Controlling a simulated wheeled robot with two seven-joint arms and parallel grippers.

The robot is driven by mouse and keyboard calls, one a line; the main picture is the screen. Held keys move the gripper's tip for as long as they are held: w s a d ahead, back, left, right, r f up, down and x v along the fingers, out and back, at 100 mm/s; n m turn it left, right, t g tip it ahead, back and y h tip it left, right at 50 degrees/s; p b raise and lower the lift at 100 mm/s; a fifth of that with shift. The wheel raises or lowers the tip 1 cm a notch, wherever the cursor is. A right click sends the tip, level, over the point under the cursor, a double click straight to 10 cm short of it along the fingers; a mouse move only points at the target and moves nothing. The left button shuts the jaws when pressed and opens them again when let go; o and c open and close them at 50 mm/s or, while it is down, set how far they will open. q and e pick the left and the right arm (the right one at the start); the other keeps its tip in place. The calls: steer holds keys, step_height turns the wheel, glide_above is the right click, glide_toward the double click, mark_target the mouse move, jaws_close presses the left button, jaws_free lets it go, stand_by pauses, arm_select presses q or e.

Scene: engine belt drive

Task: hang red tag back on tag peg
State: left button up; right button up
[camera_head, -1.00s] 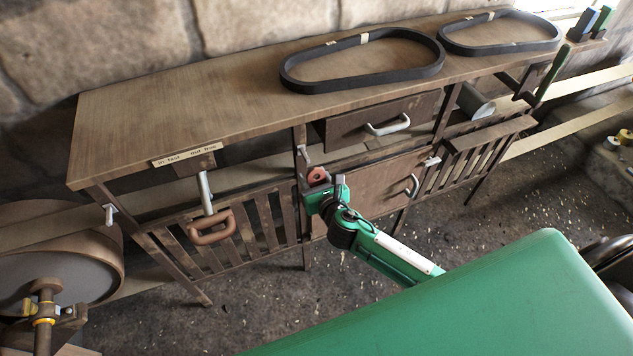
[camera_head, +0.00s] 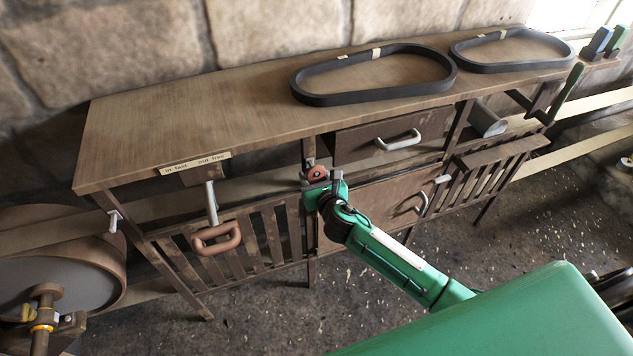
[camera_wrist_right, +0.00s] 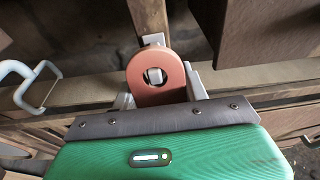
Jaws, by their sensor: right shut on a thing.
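The red tag (camera_head: 317,172) is a small rounded plate with a hole, held upright in my right gripper (camera_head: 323,186) in front of the bench's middle post. In the right wrist view the tag (camera_wrist_right: 156,97) stands between the two grey fingers, which are shut on it. A grey peg end (camera_wrist_right: 153,74) shows through the tag's hole, and a grey piece shows above the tag's top edge. I cannot tell whether the peg passes into the hole or is just behind it. My left gripper is not in view.
The wooden bench (camera_head: 180,125) carries two black belts (camera_head: 300,92) on top. A drawer with a grey handle (camera_head: 399,140) is right of the post. A lever with a brown grip (camera_head: 216,240) hangs at left. Open floor (camera_head: 270,315) lies in front.

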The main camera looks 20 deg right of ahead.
steer(key=shift+w, duration=0.55)
steer(key=shift+w+f, duration=0.1)
steer(key=shift+w, duration=0.6)
steer(key=o, duration=1)
steer(key=shift+o, duration=0.2)
